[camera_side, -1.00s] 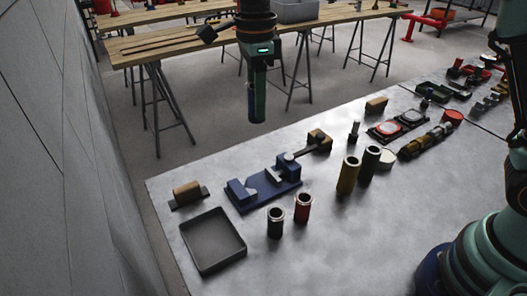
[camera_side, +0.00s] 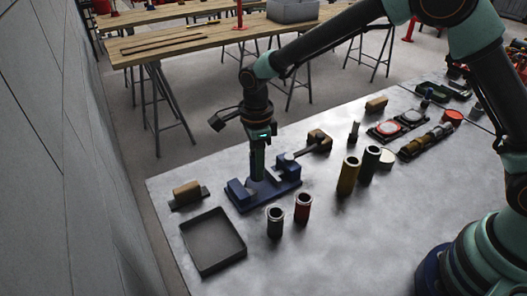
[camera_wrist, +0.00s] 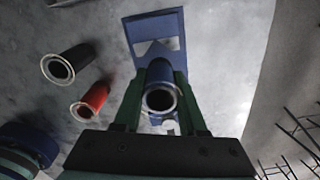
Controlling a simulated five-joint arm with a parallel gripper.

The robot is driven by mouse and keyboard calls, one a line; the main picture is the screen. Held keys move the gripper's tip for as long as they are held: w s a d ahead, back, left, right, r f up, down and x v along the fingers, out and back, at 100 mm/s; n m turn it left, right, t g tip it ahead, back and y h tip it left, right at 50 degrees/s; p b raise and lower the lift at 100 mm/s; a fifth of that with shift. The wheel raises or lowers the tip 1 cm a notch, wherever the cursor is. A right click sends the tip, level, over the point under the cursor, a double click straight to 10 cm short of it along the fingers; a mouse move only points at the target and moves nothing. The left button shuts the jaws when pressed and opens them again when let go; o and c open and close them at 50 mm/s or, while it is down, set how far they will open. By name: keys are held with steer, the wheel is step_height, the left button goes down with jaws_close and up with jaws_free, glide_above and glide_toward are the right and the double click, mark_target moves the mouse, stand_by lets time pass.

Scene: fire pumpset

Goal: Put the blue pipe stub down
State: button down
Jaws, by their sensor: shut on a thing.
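My gripper (camera_side: 257,168) points down just above or at the blue vise (camera_side: 265,196) on the grey table; I cannot tell whether they touch. In the wrist view, my gripper (camera_wrist: 160,106) has its green fingers shut on the blue pipe stub (camera_wrist: 160,76), whose open rim faces the camera. The vise (camera_wrist: 155,22) shows beyond the stub there. In the side view the stub is mostly hidden by the fingers and hard to make out.
A black stub (camera_side: 275,224) and a red stub (camera_side: 303,209) stand in front of the vise. A yellow stub (camera_side: 348,177) and another dark stub (camera_side: 369,166) stand to the right. An empty dark tray (camera_side: 198,258) lies front left, with a brown block (camera_side: 186,192) behind it.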

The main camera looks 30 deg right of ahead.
steer(key=shift+f, duration=1.65)
steer(key=shift+f, duration=0.15)
steer(key=shift+c, duration=2.3)
jaws_free()
